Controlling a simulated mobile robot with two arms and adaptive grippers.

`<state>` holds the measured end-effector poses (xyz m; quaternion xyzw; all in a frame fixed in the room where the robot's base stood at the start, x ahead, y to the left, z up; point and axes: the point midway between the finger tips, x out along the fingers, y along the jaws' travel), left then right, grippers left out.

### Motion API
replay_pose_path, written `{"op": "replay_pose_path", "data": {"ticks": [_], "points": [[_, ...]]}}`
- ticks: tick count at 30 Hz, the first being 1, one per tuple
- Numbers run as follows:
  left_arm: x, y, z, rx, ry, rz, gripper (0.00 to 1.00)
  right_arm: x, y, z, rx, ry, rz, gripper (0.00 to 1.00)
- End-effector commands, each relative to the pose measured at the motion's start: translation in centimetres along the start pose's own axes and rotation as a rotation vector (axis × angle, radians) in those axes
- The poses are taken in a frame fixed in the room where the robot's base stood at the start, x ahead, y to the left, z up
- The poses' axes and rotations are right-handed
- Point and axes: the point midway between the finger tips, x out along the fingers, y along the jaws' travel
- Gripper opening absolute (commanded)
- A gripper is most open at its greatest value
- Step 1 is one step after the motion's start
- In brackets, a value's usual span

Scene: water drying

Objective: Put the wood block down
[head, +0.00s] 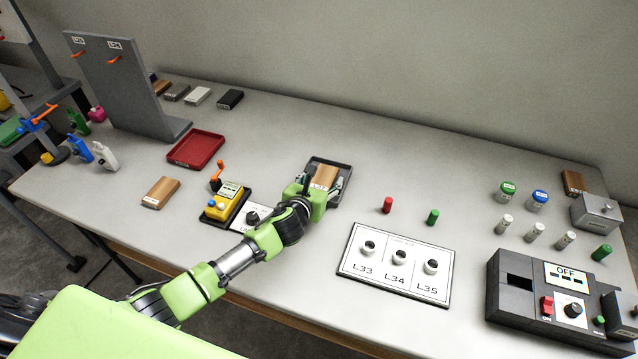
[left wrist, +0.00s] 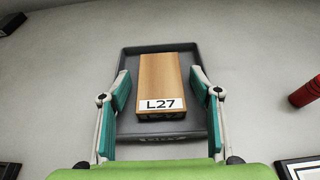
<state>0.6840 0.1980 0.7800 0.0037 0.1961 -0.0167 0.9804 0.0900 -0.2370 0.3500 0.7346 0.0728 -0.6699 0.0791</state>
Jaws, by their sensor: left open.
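The wood block (head: 326,175), labelled L27, lies flat in a dark grey tray (head: 345,169) near the middle of the table. In the left wrist view the wood block (left wrist: 162,75) rests inside the tray (left wrist: 129,64), with tray floor showing around it. My left gripper (head: 322,183) is just above the tray, over the block's near end. In the left wrist view its fingers (left wrist: 160,71) are open, one on each side of the block, with visible gaps. My right gripper is in neither view.
A red tray (head: 193,151) and another wood block (head: 161,191) lie to the left. A yellow device (head: 224,203) stands close to my left arm. Red (head: 387,205) and green (head: 432,216) cylinders and a labelled panel (head: 360,281) are to the right. The table behind the tray is clear.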

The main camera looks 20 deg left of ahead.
Motion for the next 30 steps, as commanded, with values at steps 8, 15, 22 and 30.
{"op": "replay_pose_path", "data": {"ticks": [8, 15, 22, 30], "points": [[-3.3, 0.0, 0.1, 0.001, 0.000, -0.001, 0.58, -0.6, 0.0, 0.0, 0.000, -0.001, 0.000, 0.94], [-7.9, 0.0, 0.0, 0.002, 0.001, -0.001, 0.58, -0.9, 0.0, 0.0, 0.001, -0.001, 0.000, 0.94], [-11.1, 0.0, 0.0, 0.001, 0.000, 0.000, 0.58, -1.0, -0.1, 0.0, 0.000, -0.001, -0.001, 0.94], [-12.1, 0.0, 0.1, -0.001, 0.000, 0.000, 0.58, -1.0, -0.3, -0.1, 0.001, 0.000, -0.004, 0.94]]}}
